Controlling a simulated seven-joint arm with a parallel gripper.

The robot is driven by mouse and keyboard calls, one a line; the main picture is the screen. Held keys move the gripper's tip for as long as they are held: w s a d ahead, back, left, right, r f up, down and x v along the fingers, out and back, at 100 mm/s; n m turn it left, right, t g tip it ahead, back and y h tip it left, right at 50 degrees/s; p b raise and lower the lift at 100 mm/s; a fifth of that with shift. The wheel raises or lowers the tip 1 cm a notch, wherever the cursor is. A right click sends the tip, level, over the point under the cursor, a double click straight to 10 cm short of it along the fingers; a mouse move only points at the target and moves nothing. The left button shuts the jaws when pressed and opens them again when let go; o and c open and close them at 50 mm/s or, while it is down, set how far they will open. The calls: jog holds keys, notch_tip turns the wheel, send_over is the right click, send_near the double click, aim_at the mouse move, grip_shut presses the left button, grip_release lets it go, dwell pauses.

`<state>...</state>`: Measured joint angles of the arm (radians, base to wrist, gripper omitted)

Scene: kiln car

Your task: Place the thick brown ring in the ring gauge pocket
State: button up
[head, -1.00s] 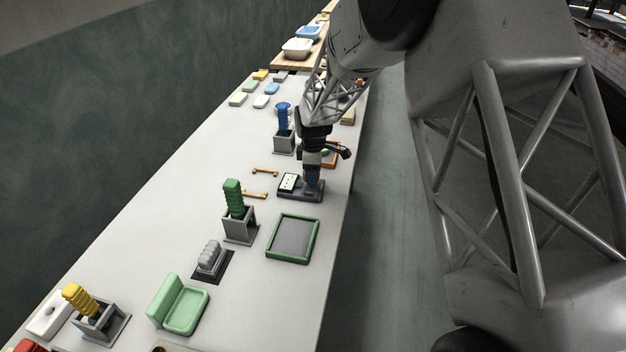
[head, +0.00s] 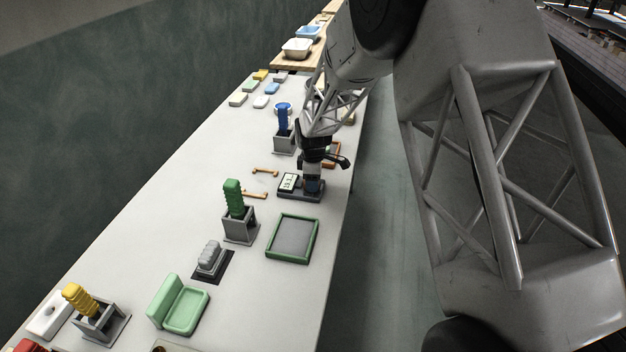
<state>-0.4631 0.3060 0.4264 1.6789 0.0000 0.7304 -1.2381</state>
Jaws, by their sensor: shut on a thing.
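The gauge (head: 290,196) is a low dark grey block near the right edge of the table, with a white display (head: 288,181) showing dark figures too small to read surely. My gripper (head: 313,188) points down at the right part of the gauge, over where its pocket would be. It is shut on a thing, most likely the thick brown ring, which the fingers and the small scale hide. I cannot tell whether the ring is inside the pocket or just above it.
A green-rimmed tray (head: 270,256) lies in front of the gauge. Two brown bar-like pieces (head: 254,194) lie left of it. An orange-brown tray (head: 334,150) is partly hidden behind my gripper.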

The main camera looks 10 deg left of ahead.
jog(key=shift+f, duration=0.35)
jog(key=shift+s+d+f, duration=0.1)
jog(key=shift+s+f, duration=0.05)
jog(key=shift+f, duration=0.35)
jog(key=o, duration=0.7)
jog(key=shift+f, duration=0.1)
jog(key=o, duration=0.3)
jog(key=shift+s+f, duration=0.15)
jog(key=r, duration=1.4)
jog(key=shift+w+r, duration=0.2)
jog(key=shift+w, duration=0.1)
